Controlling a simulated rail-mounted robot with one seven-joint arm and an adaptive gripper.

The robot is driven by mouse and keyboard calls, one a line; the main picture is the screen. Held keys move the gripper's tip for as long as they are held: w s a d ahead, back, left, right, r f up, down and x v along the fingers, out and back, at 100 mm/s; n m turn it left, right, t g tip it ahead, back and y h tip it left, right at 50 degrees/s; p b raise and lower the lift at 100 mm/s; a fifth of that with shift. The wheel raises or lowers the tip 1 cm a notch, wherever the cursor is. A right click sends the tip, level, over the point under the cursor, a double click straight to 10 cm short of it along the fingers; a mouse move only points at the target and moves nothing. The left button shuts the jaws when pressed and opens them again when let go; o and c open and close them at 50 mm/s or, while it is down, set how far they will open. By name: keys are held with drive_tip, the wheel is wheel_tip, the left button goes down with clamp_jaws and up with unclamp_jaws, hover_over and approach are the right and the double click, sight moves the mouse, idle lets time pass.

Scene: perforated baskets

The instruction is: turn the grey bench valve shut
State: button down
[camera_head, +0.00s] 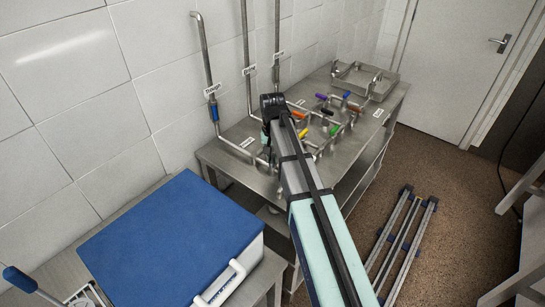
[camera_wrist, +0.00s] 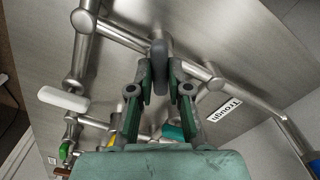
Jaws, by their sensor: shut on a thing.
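The grey valve handle (camera_wrist: 159,60) stands on a steel pipe at the top middle of the wrist view. My gripper (camera_wrist: 160,75) is shut on it, with one green finger on each side. The lower part of the handle is between the fingertips. The pipe runs on to the lower right, past a label reading "Trough" (camera_wrist: 226,108). In the head view my arm covers most of the gripper and I cannot make out the grey handle.
A white handle (camera_wrist: 63,98) and a teal one (camera_wrist: 172,131) are near my gripper. Orange (camera_head: 298,114), yellow (camera_head: 309,135) and green (camera_head: 334,131) handles, among others, stand on the steel bench (camera_head: 226,157). A blue-lidded box (camera_head: 172,240) is at the front left.

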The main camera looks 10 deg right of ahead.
sight(272, 158)
drive_tip(key=m, duration=0.6)
idle(0.6)
drive_tip(key=c, duration=1.1)
unclamp_jaws()
drive_tip(key=shift+r, duration=0.1)
wheel_tip(272, 158, up, 12)
